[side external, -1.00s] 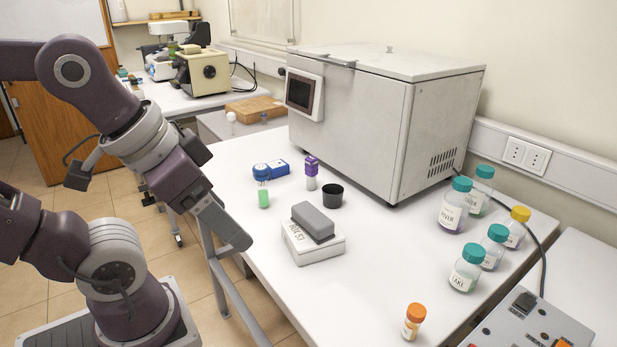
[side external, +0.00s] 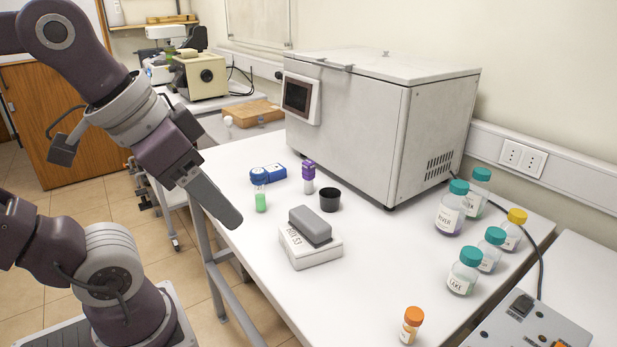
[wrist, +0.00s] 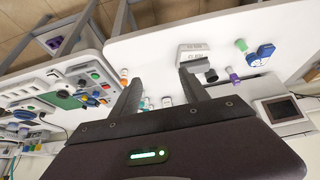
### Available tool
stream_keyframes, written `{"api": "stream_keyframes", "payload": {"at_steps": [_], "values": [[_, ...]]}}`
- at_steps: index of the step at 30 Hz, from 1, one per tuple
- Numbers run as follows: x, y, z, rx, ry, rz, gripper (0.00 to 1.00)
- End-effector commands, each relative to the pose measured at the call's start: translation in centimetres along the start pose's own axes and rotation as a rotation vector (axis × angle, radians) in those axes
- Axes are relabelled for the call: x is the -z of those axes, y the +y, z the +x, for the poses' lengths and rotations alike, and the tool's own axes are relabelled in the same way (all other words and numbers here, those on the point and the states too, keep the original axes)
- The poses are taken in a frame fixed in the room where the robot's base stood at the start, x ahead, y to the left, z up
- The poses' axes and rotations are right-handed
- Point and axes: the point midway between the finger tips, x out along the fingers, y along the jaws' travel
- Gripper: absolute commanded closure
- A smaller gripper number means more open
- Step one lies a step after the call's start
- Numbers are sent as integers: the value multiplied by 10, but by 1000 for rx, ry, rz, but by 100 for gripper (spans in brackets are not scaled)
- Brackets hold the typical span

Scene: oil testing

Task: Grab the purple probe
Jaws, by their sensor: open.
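The purple probe (side external: 308,172) has a purple top and a pale lower part. It stands upright on the white table, beside a small black cup (side external: 330,199). In the wrist view the purple probe (wrist: 233,75) is small and lies to the right, outside the space between my fingers. My gripper (side external: 228,218) hangs at the table's left edge, apart from the probe and pointing down and right. In the wrist view my gripper (wrist: 159,76) shows two spread dark fingers with nothing held between them.
A blue device (side external: 268,174) and a green vial (side external: 260,202) stand left of the probe. A white box (side external: 310,252) with a grey block (side external: 310,224) sits in front. A large white machine (side external: 375,125) stands behind. Several capped bottles (side external: 450,210) stand at the right.

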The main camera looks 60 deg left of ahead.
Motion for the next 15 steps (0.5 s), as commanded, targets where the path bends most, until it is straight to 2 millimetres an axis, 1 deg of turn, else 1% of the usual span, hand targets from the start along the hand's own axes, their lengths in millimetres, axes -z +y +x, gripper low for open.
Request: {"api": "stream_keyframes", "payload": {"at_steps": [1, 2, 3, 5, 6, 8, 9, 11, 12, 14, 15], "values": [[11, 0, -18, 0, 8, 0, 47], [27, -2, -18, -11, -9, -117, 47], [47, -6, -20, -24, -23, -271, 47], [78, -14, -22, -38, -40, -500, 47], [100, -22, -22, -44, -50, -658, 47], [134, -38, -19, -47, -66, -910, 47], [158, -52, -16, -47, -72, -1088, 47], [193, -77, -7, -37, -82, -1371, 47], [215, -96, 1, -28, -83, -1562, 47], [244, -127, 14, -12, -79, -1833, 47], [258, -146, 24, 2, -74, -1995, 47]]}}
